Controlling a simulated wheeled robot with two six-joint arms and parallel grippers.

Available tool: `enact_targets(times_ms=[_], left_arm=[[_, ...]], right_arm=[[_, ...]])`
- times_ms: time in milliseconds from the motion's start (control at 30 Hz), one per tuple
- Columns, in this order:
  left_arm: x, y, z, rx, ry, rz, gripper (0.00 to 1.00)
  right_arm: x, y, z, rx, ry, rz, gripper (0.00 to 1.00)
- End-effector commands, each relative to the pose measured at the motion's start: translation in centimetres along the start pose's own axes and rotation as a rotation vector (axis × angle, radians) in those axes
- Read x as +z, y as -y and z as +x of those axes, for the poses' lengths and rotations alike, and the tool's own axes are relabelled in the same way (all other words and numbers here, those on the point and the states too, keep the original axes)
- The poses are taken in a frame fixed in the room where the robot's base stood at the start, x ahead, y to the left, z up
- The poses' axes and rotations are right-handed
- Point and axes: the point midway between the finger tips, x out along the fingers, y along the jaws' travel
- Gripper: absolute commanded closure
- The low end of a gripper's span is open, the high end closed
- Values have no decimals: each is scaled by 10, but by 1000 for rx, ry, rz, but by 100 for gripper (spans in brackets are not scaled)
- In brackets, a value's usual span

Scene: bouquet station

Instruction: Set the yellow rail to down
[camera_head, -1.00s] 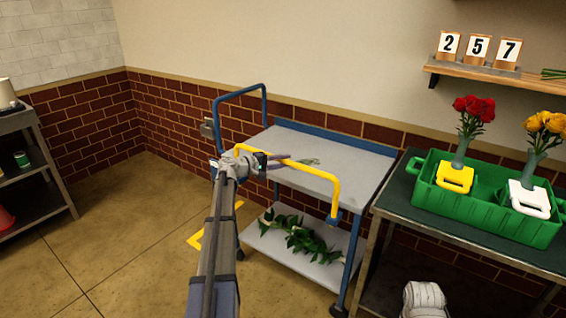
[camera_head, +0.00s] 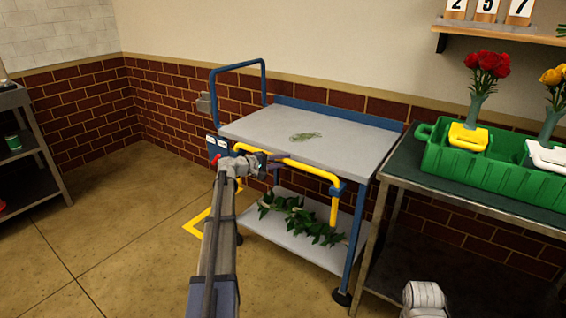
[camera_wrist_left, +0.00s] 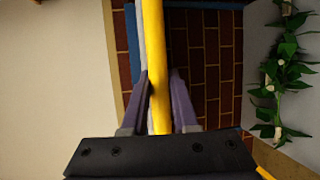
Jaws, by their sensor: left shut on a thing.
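The yellow rail (camera_head: 306,167) runs along the front of the blue-framed cart (camera_head: 300,128), just below the edge of its grey top. Near a blue bracket at the right, a short yellow leg points down in front of the lower shelf. My left gripper (camera_head: 262,161) is shut on the rail toward its left part. In the left wrist view the yellow bar (camera_wrist_left: 154,70) passes between the two purple-grey fingers. The gripper partly hides the rail's left part.
At right, a table holds a green crate (camera_head: 490,183) with flower vases. A dark shelf (camera_head: 30,150) stands at left. Floor between is clear.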

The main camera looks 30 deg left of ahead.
Motion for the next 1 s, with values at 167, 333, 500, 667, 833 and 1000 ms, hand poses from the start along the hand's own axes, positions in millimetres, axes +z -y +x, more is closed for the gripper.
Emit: enact_targets(times_ms=[167, 333, 500, 667, 833, 1000], left_arm=[[2, 4, -1, -15, 2, 5, 100], [2, 4, -1, -14, 3, 4, 65], [2, 3, -1, -12, 2, 4, 46], [1, 3, -1, -11, 2, 3, 43], [1, 2, -5, -10, 1, 3, 43], [2, 1, -30, -10, -2, 3, 43]], right_arm=[[0, 0, 0, 0, 0, 0, 50], [0, 0, 0, 0, 0, 0, 50], [0, 0, 0, 0, 0, 0, 50], [0, 0, 0, 0, 0, 0, 50], [0, 0, -1, 0, 0, 0, 50], [0, -1, -6, 1, 0, 1, 50]])
